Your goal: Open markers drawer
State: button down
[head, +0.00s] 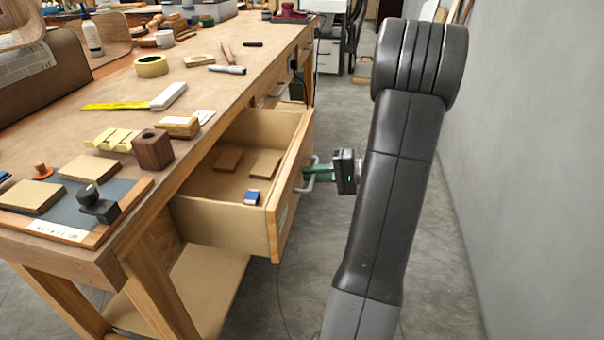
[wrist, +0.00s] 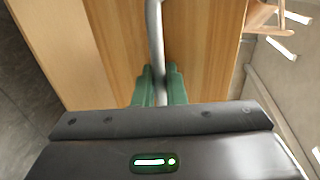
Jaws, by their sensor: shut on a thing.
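A wooden drawer (head: 253,216) is pulled well out of the side of the workbench in the head view. Inside it lie flat brown wooden pieces (head: 265,163) and a small blue and white block (head: 251,197). A metal bar handle (head: 309,185) is fixed to its front. My gripper (head: 312,174) is at the drawer front, its green fingers shut on the handle. In the wrist view the fingers (wrist: 159,88) close on both sides of the grey handle bar (wrist: 155,40), against the wooden drawer front (wrist: 203,45). The drawer's label is too small to read.
The workbench top (head: 220,90) carries a tape roll (head: 151,66), a yellow-bladed tool (head: 133,104), a dark wooden block (head: 153,150) and several other items. A grey wall (head: 530,150) stands on the right. Open floor lies between bench and wall.

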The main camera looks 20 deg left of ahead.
jog(key=shift+d, duration=1.3)
jog(key=c, duration=1.7)
grip_release()
jog(key=d+r, duration=0.1)
jog(key=d, duration=0.3)
jog(key=d+p, duration=0.1)
jog(key=d, duration=0.4)
jog(key=w+d+r+p, duration=0.1)
jog(key=d, duration=0.3)
jog(key=shift+d+r, duration=0.25)
jog(key=shift+r, duration=0.05)
jog(key=shift+a, duration=0.1)
